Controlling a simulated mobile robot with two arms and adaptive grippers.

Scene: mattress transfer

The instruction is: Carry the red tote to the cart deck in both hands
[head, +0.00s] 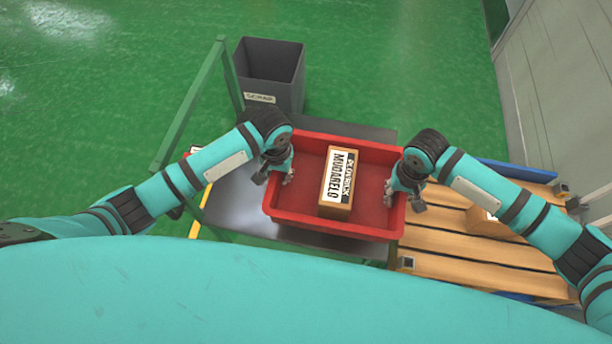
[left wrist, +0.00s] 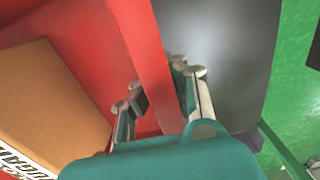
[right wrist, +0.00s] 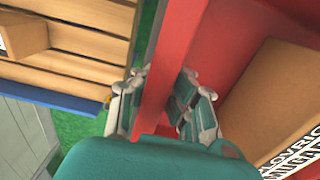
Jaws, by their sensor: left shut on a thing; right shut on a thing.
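The red tote (head: 384,152) is level over the grey cart deck (head: 237,202), toward the deck's right side; I cannot tell whether it touches the deck. A brown box (head: 337,182) with a printed label lies inside it. My left gripper (head: 278,176) is shut on the tote's left wall, its fingers on both sides of that wall in the left wrist view (left wrist: 155,90). My right gripper (head: 404,194) is shut on the right wall, also straddled in the right wrist view (right wrist: 163,88). The tote hides much of the deck.
A green cart rail (head: 187,108) rises at the left. A dark grey scrap bin (head: 270,78) stands behind the deck. A slatted wooden pallet (head: 460,245) with a brown box (head: 487,222) lies at the right, near a pale wall (head: 560,85). Green floor is open at the back.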

